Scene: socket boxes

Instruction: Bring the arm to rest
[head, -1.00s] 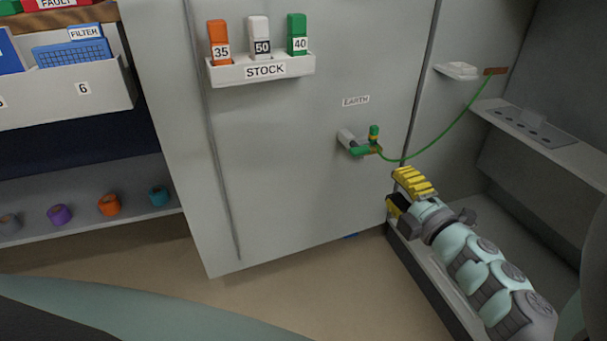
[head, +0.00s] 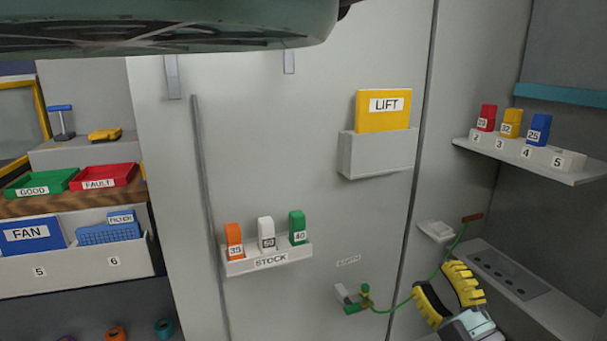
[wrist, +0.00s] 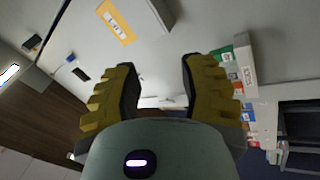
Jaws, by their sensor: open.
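My gripper (head: 447,294) is at the lower right in the head view, in front of the cabinet wall. Its yellow ribbed fingers stand apart with nothing between them. In the wrist view my gripper (wrist: 158,88) also shows open and empty, with the wall behind it. A green clamp (head: 358,303) sits on the wall stub left of my gripper, apart from it. A green cable (head: 408,297) runs from the clamp up to the right, passing close to my gripper in the picture.
The stock rack (head: 268,262) holds orange, white and green pieces. A yellow LIFT folder (head: 383,110) stands in a wall holder (head: 378,154). A numbered shelf (head: 530,158) juts out at the right, above a lower ledge (head: 545,305). Trays and folders are at the left.

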